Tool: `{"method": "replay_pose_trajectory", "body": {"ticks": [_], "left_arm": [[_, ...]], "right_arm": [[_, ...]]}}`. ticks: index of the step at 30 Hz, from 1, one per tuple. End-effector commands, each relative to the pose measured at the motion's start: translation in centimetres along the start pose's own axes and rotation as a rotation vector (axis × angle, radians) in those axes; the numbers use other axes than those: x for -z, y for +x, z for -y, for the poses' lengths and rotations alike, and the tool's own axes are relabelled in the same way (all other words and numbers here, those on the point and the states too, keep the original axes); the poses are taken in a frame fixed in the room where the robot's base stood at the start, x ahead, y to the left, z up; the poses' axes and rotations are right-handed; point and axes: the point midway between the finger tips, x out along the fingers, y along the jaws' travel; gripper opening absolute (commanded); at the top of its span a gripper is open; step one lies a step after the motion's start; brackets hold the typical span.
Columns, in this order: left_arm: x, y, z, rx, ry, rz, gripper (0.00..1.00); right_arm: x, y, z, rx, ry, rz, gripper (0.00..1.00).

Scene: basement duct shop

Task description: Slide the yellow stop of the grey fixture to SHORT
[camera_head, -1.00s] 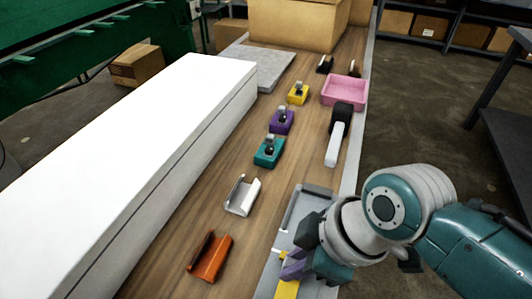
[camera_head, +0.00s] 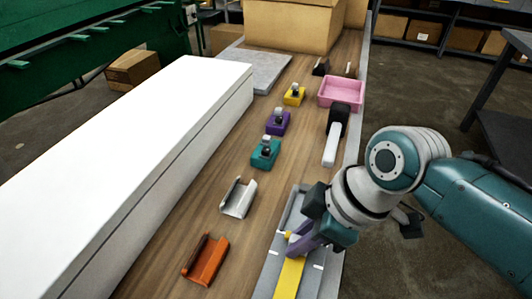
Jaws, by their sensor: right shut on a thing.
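The grey fixture (camera_head: 330,272) lies at the bottom of the view, along the right edge of the wooden bench, with white marks on its rails. Its yellow stop (camera_head: 288,281) is a flat yellow strip in the channel, with a small yellow part showing at the fingers. My right gripper (camera_head: 296,242) is over the channel, its purple-grey fingers shut on the yellow stop and partly hiding it. No SHORT lettering can be read. The fixture's near end is cut off by the frame. My left gripper is not in view.
An orange bracket (camera_head: 206,262) and a light metal bracket (camera_head: 238,199) lie left of the fixture. Beyond are teal (camera_head: 264,155), purple (camera_head: 278,123) and yellow (camera_head: 294,95) blocks, a white-handled tool (camera_head: 331,144) and a pink tray (camera_head: 341,92). A long white box (camera_head: 150,150) fills the left.

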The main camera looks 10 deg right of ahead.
Motion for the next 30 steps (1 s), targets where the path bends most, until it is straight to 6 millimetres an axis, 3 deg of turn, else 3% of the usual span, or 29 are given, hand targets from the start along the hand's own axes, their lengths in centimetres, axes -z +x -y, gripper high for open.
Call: {"method": "replay_pose_trajectory", "body": {"ticks": [2,3,11,20,30], "left_arm": [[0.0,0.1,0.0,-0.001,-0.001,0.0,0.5],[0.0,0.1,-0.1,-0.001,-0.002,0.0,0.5],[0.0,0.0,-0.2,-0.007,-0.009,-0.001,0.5],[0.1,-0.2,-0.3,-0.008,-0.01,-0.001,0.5],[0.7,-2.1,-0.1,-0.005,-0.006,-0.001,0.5]], "right_arm": [[-0.3,0.1,-0.3,-0.009,0.0,0.005,0.0],[-0.3,0.1,-0.3,-0.01,0.0,0.005,0.22],[-0.2,0.0,-0.2,-0.008,0.0,0.004,0.5],[-0.1,-0.4,-0.2,-0.007,0.0,0.003,0.5],[-0.1,-6.3,-0.2,-0.01,-0.003,0.004,0.5]]}}
